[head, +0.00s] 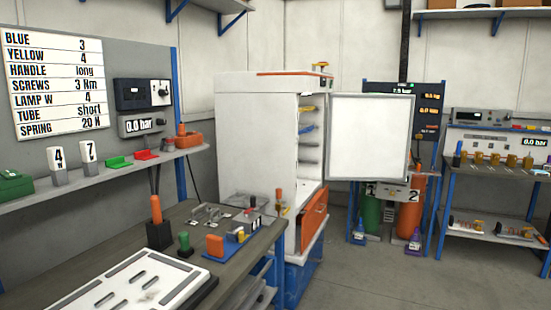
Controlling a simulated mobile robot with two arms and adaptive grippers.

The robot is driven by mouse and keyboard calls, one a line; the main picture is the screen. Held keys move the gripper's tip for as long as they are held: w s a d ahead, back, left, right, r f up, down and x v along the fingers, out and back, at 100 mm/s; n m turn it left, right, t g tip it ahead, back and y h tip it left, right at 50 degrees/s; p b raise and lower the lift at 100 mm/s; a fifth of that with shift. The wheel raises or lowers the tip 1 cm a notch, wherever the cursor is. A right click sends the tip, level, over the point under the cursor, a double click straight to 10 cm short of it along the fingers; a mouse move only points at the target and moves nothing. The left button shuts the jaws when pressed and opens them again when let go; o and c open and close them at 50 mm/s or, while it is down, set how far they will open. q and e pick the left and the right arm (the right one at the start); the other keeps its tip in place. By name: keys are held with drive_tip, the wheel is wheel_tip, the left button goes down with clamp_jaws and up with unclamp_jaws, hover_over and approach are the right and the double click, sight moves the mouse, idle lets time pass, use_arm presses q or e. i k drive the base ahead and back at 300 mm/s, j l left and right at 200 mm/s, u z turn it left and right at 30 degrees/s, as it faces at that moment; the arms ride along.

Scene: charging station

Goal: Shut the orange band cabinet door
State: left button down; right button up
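The white cabinet (258,150) with an orange band (285,73) along its top edge stands in the middle of the head view. Its white door (370,138) stands wide open, swung out to the right with its flat face toward me. The open front shows several blue and yellow items (307,127) inside. Below the opening, an orange panel (314,218) sits tilted at the cabinet's lower front. Neither of my grippers is in view.
A workbench (190,225) with a white slotted plate (120,285) and small tools fills the front left. Green and orange cylinders (410,205) stand behind the door. Another bench (500,180) is at the right. The grey floor (380,275) at front right is clear.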

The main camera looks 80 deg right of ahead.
sight(368, 135)
drive_tip(key=l+z, duration=0.75)
drive_tip(key=z, duration=0.15)
drive_tip(key=i+l+z, duration=0.1)
drive_tip(key=l+z, duration=0.35)
drive_tip(key=i+l+z, duration=0.1)
drive_tip(key=i+l, duration=0.15)
drive_tip(key=l, duration=0.25)
drive_tip(key=i+l+z, duration=0.1)
drive_tip(key=i+l, duration=0.15)
drive_tip(key=l, duration=0.25)
drive_tip(key=i+l+z, duration=0.15)
drive_tip(key=l, duration=0.3)
drive_tip(key=i+l+z, duration=0.1)
drive_tip(key=i+l, duration=0.7)
drive_tip(key=l, duration=0.25)
drive_tip(key=l+u, duration=0.5)
drive_tip(key=u, duration=0.25)
drive_tip(key=l+u, duration=0.1)
drive_tip(key=l, duration=0.45)
drive_tip(key=k+l+u, duration=0.1)
drive_tip(key=l, duration=0.4)
drive_tip(key=l+u, duration=0.15)
drive_tip(key=l, duration=0.4)
drive_tip(key=k+l+u, duration=0.1)
drive_tip(key=l, duration=0.4)
drive_tip(key=k+l+u, duration=0.1)
drive_tip(key=l, duration=0.4)
drive_tip(key=k, duration=0.05)
